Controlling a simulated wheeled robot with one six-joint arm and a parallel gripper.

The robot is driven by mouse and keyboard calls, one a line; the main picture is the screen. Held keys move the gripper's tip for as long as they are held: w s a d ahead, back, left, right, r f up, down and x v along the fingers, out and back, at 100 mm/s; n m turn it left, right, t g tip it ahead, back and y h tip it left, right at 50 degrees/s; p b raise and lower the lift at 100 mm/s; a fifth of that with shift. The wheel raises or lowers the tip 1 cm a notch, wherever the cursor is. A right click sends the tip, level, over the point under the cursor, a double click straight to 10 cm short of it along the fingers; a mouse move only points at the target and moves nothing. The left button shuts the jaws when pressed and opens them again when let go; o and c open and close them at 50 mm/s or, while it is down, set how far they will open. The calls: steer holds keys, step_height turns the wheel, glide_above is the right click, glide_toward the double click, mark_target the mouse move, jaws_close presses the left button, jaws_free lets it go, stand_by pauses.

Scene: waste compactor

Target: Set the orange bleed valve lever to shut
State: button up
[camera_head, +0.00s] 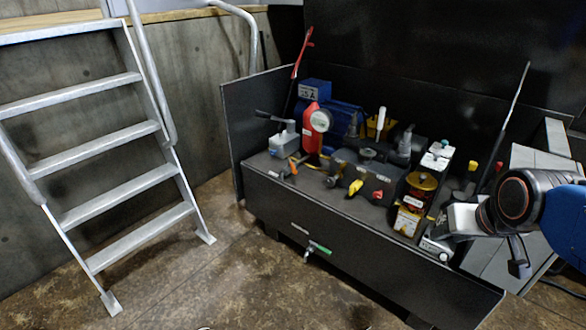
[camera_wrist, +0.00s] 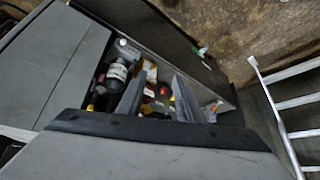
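In the head view, my arm end is at the right side of the bench, well apart from the lever.
The bench (camera_head: 310,214) carries a red gauge unit (camera_head: 312,130), yellow valve handle (camera_head: 355,186), red knob (camera_head: 377,195) and amber-topped unit (camera_head: 420,183). A green-handled tap (camera_head: 319,247) is on its front. A metal ladder (camera_head: 125,190) stands left; floor is clear in front.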

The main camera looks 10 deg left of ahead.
steer(key=w+a+f+t+y, duration=0.1)
steer(key=w+a+f+t, duration=0.1)
steer(key=w+a, duration=0.6)
steer(key=w+a+f+n+t+y, duration=0.1)
steer(key=w+a+f+t, duration=0.15)
steer(key=w, duration=0.95)
steer(key=w+a+f+t+y, duration=0.1)
steer(key=w+a+f, duration=0.1)
steer(key=w+a, duration=0.65)
steer(key=n+t+y, duration=0.1)
steer(key=t+y, duration=0.3)
steer(key=t, duration=0.1)
glide_toward(293, 165)
steer(key=shift+g, duration=0.25)
steer(key=x, duration=0.9)
steer(key=shift+w+a+f, duration=0.1)
steer(key=shift+w+f, duration=0.1)
steer(key=shift+w, duration=0.1)
jaws_close()
